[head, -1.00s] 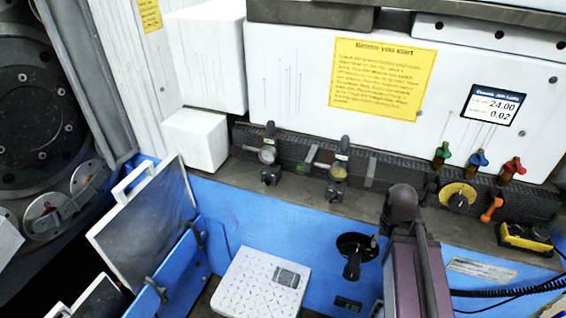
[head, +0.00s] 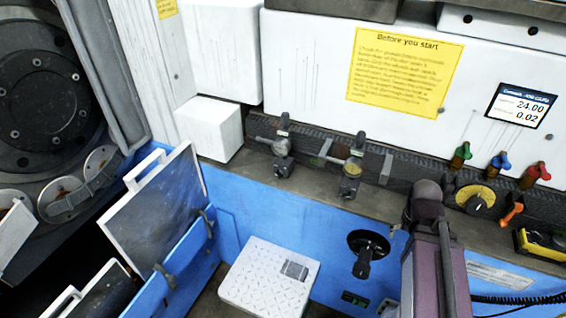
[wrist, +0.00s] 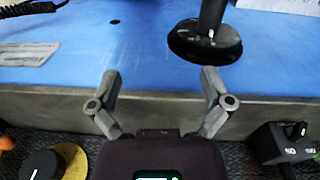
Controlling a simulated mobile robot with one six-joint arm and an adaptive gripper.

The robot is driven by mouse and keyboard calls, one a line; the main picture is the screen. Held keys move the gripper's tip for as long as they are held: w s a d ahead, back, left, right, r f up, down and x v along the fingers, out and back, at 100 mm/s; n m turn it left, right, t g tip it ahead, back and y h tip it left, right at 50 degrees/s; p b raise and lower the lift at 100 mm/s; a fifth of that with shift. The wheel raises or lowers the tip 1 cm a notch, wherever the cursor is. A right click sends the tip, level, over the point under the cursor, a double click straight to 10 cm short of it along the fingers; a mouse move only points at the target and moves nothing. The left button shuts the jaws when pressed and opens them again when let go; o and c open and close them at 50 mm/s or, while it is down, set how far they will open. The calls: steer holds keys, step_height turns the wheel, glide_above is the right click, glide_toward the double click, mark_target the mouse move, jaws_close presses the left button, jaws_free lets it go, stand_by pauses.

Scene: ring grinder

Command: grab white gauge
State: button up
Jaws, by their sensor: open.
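Two small dial gauges are clamped along the dark rail in the head view. The left one (head: 280,147) has a pale grey-white face and a dark upright stem; I take it as the white gauge. The right one (head: 351,170) has a yellowish face. My arm stands to the right of both, and its gripper cannot be made out there. In the wrist view my gripper (wrist: 160,78) is open and empty, its fingers spread over the ledge edge and blue panel. Neither gauge can be identified clearly in that view.
A white box (head: 212,128) stands left of the gauges.

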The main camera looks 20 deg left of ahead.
steer(key=w+a+r+t+h, duration=0.1)
steer(key=a, duration=0.2)
steer(key=w+a+r+t+p, duration=0.1)
steer(key=w+a, duration=0.1)
steer(key=w+a+r+m+h+p, duration=0.1)
steer(key=w+a, duration=0.1)
steer(key=a, duration=0.1)
steer(key=shift+a+r+t+h, duration=0.15)
steer(key=shift+a+t+h, duration=0.15)
steer(key=shift+t, duration=0.1)
steer(key=w+a+r+t, duration=0.1)
steer(key=a, duration=0.2)
steer(key=w+a+r+t+p, duration=0.1)
steer(key=a+r, duration=0.1)
steer(key=a, duration=0.2)
steer(key=a+r+t+h, duration=0.1)
steer(key=a, duration=0.2)
steer(key=shift+w+a+r+t, duration=0.2)
steer(key=shift+w+a+t, duration=0.1)
steer(key=shift+w, duration=0.1)
steer(key=a+r+t+y+p, duration=0.15)
steer(key=a+r+t, duration=0.35)
steer(key=a, duration=0.8)
steer(key=t+y+p, duration=0.2)
glide_toward(281, 141)
steer(key=shift+s+a+r+h, duration=0.15)
steer(key=shift+s+r+h, duration=0.1)
steer(key=shift+s, duration=0.1)
